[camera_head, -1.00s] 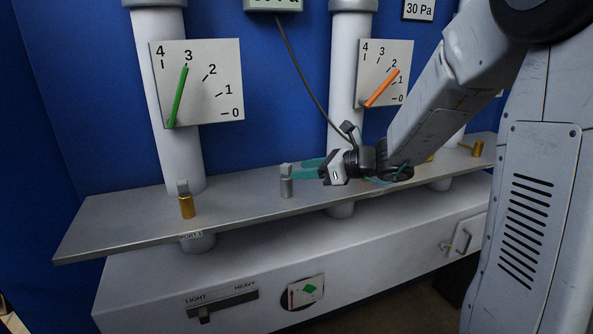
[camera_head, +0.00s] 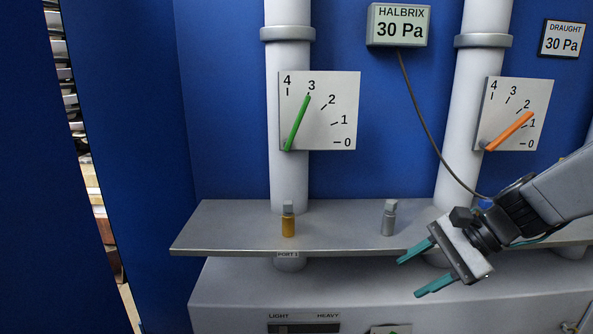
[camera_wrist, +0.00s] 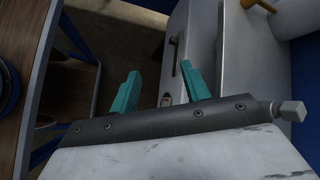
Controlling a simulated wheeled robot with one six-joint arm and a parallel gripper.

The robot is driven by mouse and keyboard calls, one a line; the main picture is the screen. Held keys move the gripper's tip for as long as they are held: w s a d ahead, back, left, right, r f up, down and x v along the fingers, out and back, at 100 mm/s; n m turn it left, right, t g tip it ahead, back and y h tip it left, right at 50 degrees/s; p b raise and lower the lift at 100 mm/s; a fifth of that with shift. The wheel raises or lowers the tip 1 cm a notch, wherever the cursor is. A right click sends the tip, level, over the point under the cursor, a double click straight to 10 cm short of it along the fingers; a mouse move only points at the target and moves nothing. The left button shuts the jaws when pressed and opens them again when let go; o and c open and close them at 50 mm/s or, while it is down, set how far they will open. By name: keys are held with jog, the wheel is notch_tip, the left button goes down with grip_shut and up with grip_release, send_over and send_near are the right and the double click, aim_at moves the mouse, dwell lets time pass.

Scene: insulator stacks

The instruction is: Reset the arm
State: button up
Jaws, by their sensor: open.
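My gripper (camera_head: 426,270) is at the lower right of the head view, in front of the metal shelf's edge. Its two teal fingers are spread apart and point left, with nothing between them. In the wrist view my gripper (camera_wrist: 160,92) also shows two separated teal fingers with empty space between. My arm reaches in from the right edge of the head view. The gripper is apart from the small grey cylinder with a block top (camera_head: 388,218) that stands on the shelf up and left of it.
A metal shelf (camera_head: 340,240) carries a gold cylinder (camera_head: 288,222) near the PORT 1 label. Behind are white pipes with a green-needle gauge (camera_head: 320,110) and an orange-needle gauge (camera_head: 518,112). A HALBRIX display (camera_head: 398,25) reads 30 Pa. A white cabinet (camera_head: 225,290) stands below.

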jog(key=s+d+r+n+h, duration=0.2)
jog(key=s+n+h, duration=0.2)
jog(key=s+n, duration=0.2)
jog(key=s+d+r+n+h, duration=0.2)
jog(key=s+n+h, duration=0.2)
jog(key=s, duration=0.7)
jog(key=shift+s+n+h, duration=0.3)
jog(key=shift+n+h, duration=0.1)
jog(key=shift+n, duration=0.9)
